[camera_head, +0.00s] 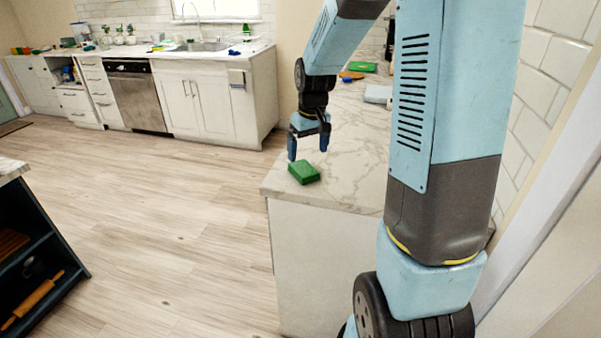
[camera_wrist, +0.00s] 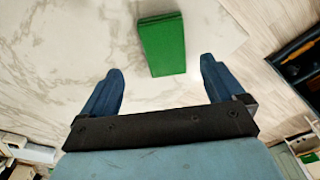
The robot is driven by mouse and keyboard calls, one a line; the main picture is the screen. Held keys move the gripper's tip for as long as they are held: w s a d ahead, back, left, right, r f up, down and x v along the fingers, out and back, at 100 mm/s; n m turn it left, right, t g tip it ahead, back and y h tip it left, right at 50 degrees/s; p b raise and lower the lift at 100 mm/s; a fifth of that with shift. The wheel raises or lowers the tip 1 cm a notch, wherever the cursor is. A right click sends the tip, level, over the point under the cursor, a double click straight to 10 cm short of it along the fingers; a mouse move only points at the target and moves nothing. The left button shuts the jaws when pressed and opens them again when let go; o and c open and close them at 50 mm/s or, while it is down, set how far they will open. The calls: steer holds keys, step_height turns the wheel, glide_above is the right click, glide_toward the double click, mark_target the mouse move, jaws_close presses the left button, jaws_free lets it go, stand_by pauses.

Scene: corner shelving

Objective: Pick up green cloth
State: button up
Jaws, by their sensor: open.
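The green cloth (camera_head: 304,172) is a folded, block-shaped piece lying on the marble counter (camera_head: 345,165) near its front left corner. It also shows in the wrist view (camera_wrist: 163,45), ahead of my fingers and roughly between their lines. My gripper (camera_head: 309,148) hangs above the counter just behind the cloth in the head view, pointing down. In the wrist view its two blue fingers (camera_wrist: 160,80) are wide apart with nothing between them. The cloth looks apart from both fingers. The exact height of the fingertips over the counter is hard to tell.
A grey-white box (camera_head: 378,94), a green item (camera_head: 362,67) and an orange item (camera_head: 351,75) lie farther back on this counter. A tiled wall (camera_head: 548,75) stands at right. A dark shelf with a rolling pin (camera_head: 33,300) is at lower left. The floor between is clear.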

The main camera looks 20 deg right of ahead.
mark_target(303, 167)
steer(key=shift+w+a+f, duration=0.15)
steer(key=shift+w+f, duration=0.05)
steer(key=shift+f, duration=0.9)
steer(key=shift+w+a+f, duration=0.15)
steer(key=shift+f, duration=0.9)
steer(key=shift+w+a+f, duration=0.15)
steer(key=shift+w+f, duration=0.05)
steer(key=shift+f, duration=0.9)
steer(key=shift+c, duration=0.4)
steer(key=c, duration=1.2)
steer(key=shift+o, duration=0.2)
steer(key=shift+s+r, duration=0.15)
steer(key=shift+r, duration=1.75)
steer(key=s+r, duration=0.4)
steer(key=r, duration=0.1)
steer(key=shift+s+r, duration=0.15)
steer(key=shift+s, duration=0.15)
steer(key=s+r, duration=0.4)
steer(key=s, duration=0.5)
steer(key=shift+a, duration=0.15)
